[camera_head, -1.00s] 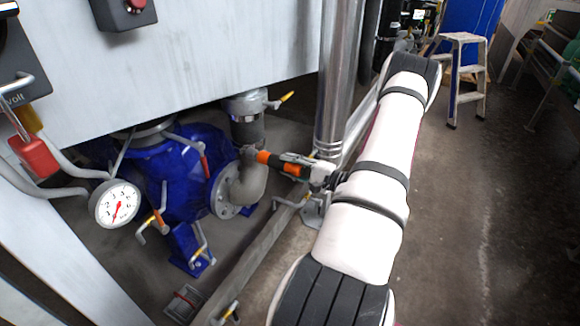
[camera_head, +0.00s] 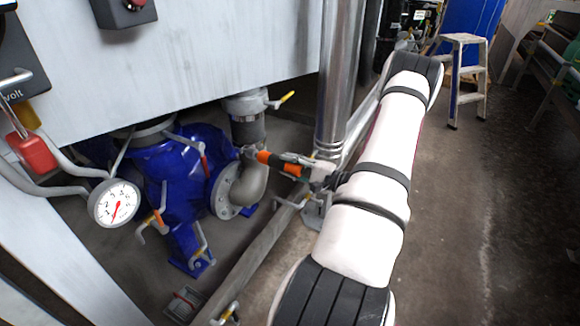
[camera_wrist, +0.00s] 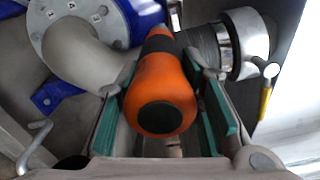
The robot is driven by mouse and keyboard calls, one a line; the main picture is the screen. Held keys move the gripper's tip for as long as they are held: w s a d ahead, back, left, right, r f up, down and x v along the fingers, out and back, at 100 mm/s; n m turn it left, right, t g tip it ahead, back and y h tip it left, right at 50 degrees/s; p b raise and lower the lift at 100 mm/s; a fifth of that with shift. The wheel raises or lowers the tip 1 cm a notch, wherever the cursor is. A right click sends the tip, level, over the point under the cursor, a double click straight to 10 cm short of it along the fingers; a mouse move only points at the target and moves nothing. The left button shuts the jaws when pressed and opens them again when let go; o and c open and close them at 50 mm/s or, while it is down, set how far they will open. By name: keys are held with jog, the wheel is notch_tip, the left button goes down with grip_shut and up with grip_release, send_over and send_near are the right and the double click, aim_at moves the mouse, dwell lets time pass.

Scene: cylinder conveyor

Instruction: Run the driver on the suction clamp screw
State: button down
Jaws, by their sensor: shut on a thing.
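The driver (camera_head: 267,158) has an orange and black handle and sits at the suction pipe beside the blue pump. My gripper (camera_head: 297,167) is shut on the driver's handle. In the wrist view the handle (camera_wrist: 163,90) points back at the camera between the green-lined fingers of my gripper (camera_wrist: 165,100). The clamp (camera_head: 247,152) on the suction pipe is at the driver's far end. The clamp screw and the driver's tip are too small or hidden, so I cannot tell whether they touch.
The grey pipe elbow (camera_head: 252,184) runs below the clamp to the blue pump (camera_head: 190,190). A yellow-handled valve (camera_head: 286,98) sits above, under the white tank (camera_head: 210,55). A shiny vertical pipe (camera_head: 337,80) stands close to my arm. The floor at right is open up to a step stool (camera_head: 467,75).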

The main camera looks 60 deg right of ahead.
jog(key=shift+w+a+r+b, duration=0.1)
jog(key=shift+w+b, duration=0.35)
jog(key=shift+w, duration=0.6)
dwell(1.7)
jog(key=shift+s, duration=0.15)
dwell(1.0)
jog(key=shift+s+d+b, duration=0.2)
jog(key=shift+s+b, duration=0.25)
jog(key=shift+s, duration=1.25)
